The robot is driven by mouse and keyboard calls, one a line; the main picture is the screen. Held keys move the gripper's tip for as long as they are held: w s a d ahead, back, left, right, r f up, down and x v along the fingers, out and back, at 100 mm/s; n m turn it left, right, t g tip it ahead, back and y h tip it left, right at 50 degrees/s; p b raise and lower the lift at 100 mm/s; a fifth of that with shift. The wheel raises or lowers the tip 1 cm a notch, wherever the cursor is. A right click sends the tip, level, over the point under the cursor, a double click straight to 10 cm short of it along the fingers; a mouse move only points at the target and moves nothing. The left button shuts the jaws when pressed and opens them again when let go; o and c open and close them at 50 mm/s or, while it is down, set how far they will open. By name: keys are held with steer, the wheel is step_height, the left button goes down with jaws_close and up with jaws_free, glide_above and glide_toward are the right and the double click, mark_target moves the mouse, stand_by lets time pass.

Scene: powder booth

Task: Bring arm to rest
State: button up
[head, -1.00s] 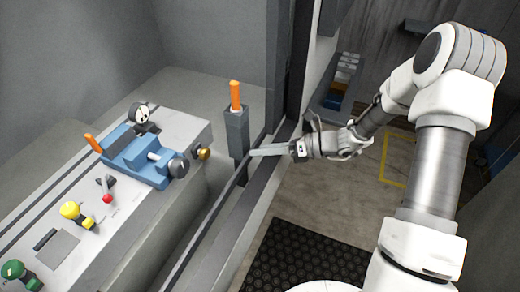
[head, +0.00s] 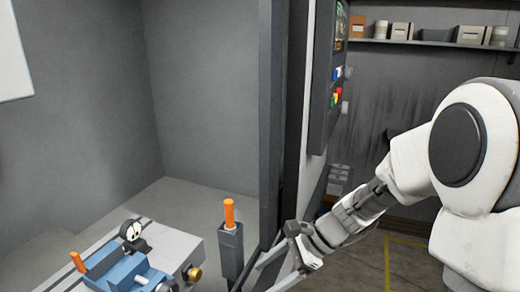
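My arm comes in from the right in the head view, with its large white joint close to the camera. My gripper (head: 271,272) is at the bottom centre, pointing down and left.
A bench (head: 183,243) at lower left carries a blue device (head: 125,273) with a dial gauge (head: 131,231). A dark upright frame (head: 273,120) stands beside a control panel (head: 333,85) with coloured buttons. A shelf (head: 430,43) with boxes is at upper right.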

steer(key=s+d+r+n+t+h, duration=0.6)
steer(key=s+d+r+n+h, duration=0.2)
steer(key=s+d+r+n, duration=0.4)
steer(key=s+n, duration=0.2)
steer(key=n, duration=0.1)
steer(key=shift+s+r+h, duration=0.25)
steer(key=shift+r+h, duration=0.05)
steer(key=shift+h, duration=0.1)
steer(key=shift+c, duration=0.3)
steer(key=c, duration=0.4)
steer(key=shift+a+n, duration=0.1)
steer(key=shift+n, duration=0.2)
